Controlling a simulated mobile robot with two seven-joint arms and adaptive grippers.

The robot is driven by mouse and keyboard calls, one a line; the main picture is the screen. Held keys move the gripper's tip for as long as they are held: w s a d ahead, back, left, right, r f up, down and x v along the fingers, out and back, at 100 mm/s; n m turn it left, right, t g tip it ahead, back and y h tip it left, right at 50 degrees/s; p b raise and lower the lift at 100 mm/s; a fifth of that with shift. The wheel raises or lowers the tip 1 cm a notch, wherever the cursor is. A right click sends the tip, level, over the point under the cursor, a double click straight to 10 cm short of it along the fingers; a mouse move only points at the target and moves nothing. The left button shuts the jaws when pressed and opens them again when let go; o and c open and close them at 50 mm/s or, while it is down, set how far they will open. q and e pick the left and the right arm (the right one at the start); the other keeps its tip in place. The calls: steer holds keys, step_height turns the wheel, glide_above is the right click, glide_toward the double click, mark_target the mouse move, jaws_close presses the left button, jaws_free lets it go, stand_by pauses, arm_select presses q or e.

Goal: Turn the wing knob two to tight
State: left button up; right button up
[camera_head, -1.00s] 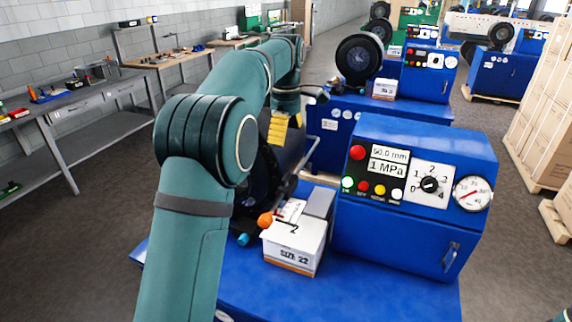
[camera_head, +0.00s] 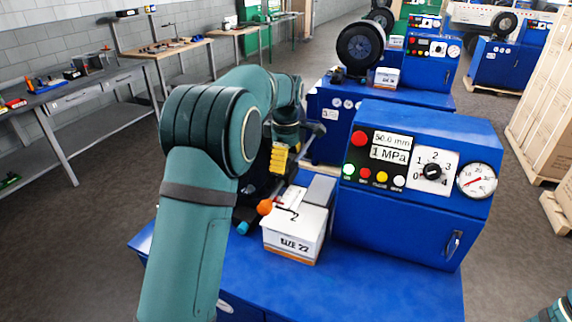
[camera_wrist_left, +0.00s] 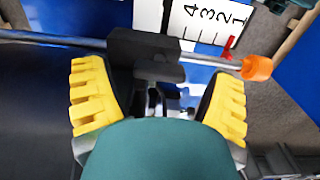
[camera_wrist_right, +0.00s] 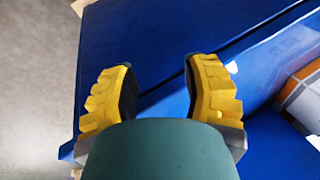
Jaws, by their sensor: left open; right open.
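In the left wrist view a dark wing knob (camera_wrist_left: 158,72), with a bar-shaped top, sits at a black block on a grey rod. My left gripper (camera_wrist_left: 156,92) is open around it, with one yellow finger on each side and visible gaps. In the head view the left gripper (camera_head: 281,158) is over the left part of the blue machine, and my arm hides much of that area. The knob's marking and tightness cannot be read. My right gripper (camera_wrist_right: 160,90) is open and empty above a blue surface.
The rod ends in an orange ball (camera_wrist_left: 257,68), near a white scale (camera_wrist_left: 208,22) with a red pointer. A white box (camera_head: 294,234) marked SIZE 22 stands on the blue machine top (camera_head: 370,290). The control cabinet (camera_head: 400,225) stands right of it.

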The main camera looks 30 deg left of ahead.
arm_select(q)
steer(key=shift+f, duration=0.45)
steer(key=c, duration=1.2)
